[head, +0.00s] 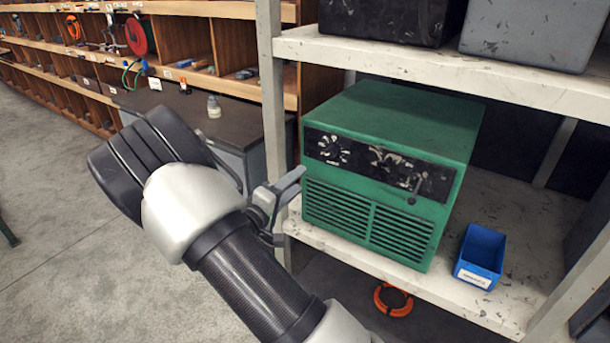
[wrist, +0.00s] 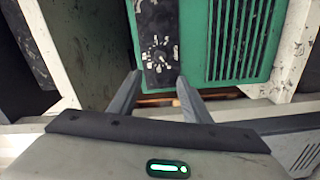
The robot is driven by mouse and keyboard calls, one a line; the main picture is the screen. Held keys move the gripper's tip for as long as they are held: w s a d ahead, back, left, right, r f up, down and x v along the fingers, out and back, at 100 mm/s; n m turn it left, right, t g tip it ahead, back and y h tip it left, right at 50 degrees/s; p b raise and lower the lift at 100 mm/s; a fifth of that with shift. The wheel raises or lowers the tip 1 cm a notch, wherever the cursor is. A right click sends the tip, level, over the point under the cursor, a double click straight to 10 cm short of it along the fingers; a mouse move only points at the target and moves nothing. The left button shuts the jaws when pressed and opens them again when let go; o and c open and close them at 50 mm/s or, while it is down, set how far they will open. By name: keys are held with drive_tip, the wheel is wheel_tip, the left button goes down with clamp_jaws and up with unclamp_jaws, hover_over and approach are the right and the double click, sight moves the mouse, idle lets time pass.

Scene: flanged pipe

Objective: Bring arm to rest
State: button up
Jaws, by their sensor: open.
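My gripper (wrist: 157,80) is open, with its two fingers apart and nothing between them in the wrist view. In the head view my gripper (head: 290,186) is in front of the left side of a green machine (head: 395,120), which stands on a white shelf (head: 510,235). The machine's black panel with a dial also shows in the wrist view (wrist: 158,45), just beyond the fingertips. Whether a finger touches the machine I cannot tell. My arm reaches up from the bottom of the head view and bends back towards the shelf. No flanged pipe is visible.
A blue bin (head: 481,255) sits right of the machine. A shelf post (head: 272,90) stands close behind my gripper. An orange ring (head: 393,299) lies below. Open floor (head: 60,230) is at left.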

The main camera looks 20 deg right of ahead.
drive_tip(key=shift+s+a, duration=0.35)
drive_tip(key=shift+a, duration=0.1)
